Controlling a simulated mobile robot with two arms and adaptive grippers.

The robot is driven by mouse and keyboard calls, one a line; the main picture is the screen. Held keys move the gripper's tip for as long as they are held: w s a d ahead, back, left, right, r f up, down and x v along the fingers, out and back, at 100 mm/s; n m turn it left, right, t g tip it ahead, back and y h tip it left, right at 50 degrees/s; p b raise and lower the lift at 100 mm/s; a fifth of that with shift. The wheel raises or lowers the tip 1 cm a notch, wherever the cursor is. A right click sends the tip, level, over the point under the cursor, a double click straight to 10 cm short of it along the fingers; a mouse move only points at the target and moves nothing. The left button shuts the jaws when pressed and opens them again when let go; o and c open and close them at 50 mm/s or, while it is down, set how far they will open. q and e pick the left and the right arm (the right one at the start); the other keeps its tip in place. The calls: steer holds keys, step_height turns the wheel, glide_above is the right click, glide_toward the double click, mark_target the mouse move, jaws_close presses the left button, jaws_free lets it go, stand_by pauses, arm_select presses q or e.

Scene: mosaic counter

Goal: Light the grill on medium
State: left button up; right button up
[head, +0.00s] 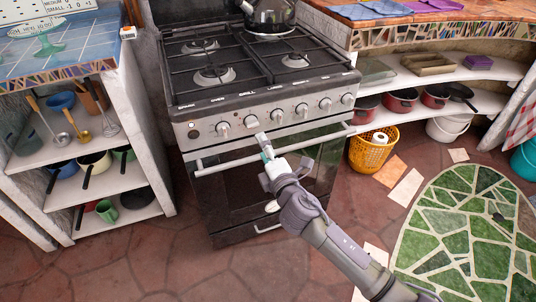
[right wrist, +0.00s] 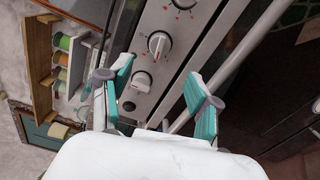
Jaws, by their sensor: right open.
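The stove's front panel carries a row of knobs. The grill knob (head: 251,121), below the label "GRILL", is round and light with a raised grip; it also shows in the right wrist view (right wrist: 158,45) with red marks around it. The oven knob (head: 223,128) sits to its left and also shows in the right wrist view (right wrist: 141,81). My right gripper (head: 265,143) is open and empty, just in front of and below the panel near the grill knob. In the right wrist view its fingers (right wrist: 160,72) are spread, with the knobs beyond them. My left gripper is not in view.
An oven door handle (head: 219,161) runs across just below the knobs, close to my right gripper. A kettle (head: 270,15) stands on a back burner. Shelves with utensils and pots (head: 94,164) stand at left. Pans (head: 401,101) sit on a shelf at right.

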steer(key=v, duration=0.2)
steer(key=shift+s+d, duration=0.1)
steer(key=shift+s, duration=0.25)
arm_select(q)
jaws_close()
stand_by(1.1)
